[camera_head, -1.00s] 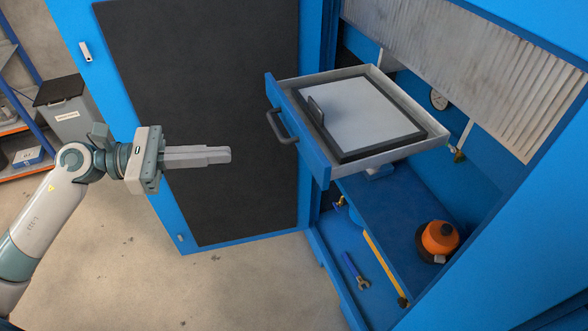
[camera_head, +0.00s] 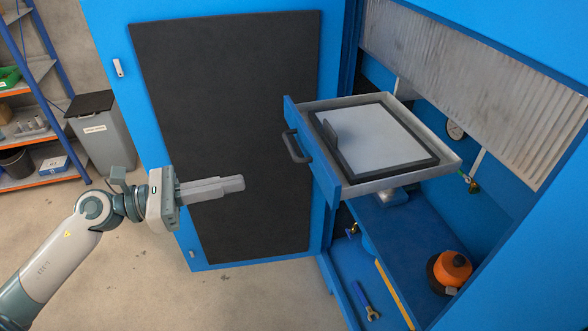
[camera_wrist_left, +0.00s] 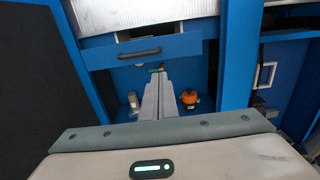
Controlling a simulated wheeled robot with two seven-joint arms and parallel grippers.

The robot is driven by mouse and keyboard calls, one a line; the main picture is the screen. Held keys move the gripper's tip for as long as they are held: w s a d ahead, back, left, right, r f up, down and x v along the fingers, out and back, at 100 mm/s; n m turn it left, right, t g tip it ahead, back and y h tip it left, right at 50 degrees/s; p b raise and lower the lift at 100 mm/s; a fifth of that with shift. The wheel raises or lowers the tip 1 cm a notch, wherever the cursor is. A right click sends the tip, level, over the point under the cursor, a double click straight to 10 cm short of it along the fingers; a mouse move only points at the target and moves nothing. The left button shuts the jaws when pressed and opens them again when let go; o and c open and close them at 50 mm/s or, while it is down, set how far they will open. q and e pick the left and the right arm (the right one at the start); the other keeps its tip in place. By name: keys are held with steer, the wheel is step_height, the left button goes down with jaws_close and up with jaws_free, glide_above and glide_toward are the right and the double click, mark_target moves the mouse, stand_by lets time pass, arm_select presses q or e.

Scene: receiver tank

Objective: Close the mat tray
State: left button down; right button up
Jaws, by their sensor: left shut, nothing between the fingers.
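The mat tray (camera_head: 350,183) is a drawer with a blue front and pale walls, pulled out of the blue cabinet. A white panel with a dark frame (camera_head: 375,137) lies in it. Its dark handle (camera_head: 294,147) is on the blue front. In the left wrist view the tray front (camera_wrist_left: 160,48) faces me, with its handle (camera_wrist_left: 139,54) above the fingertips. My left gripper (camera_head: 242,184) is shut and empty, left of the tray front and slightly lower, apart from it. The fingers also show in the left wrist view (camera_wrist_left: 158,82). My right gripper is not in view.
The open cabinet door (camera_head: 225,130) with a dark panel stands behind my left gripper. Below the tray, a shelf (camera_head: 395,240) holds an orange and black object (camera_head: 452,270). A blue-handled tool (camera_head: 364,298) lies lower. A grey bin (camera_head: 100,135) stands at the left.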

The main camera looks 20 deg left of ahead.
arm_select(q)
steer(key=p, duration=0.7)
glide_toward(311, 167)
steer(key=x, duration=0.4)
steer(key=shift+w+d+r, duration=0.15)
steer(key=shift+d, duration=0.1)
steer(key=shift+w+d+p, duration=0.35)
steer(key=shift+d+p, duration=0.2)
steer(key=shift+w+d+f, duration=0.15)
steer(key=shift+d+f, duration=0.1)
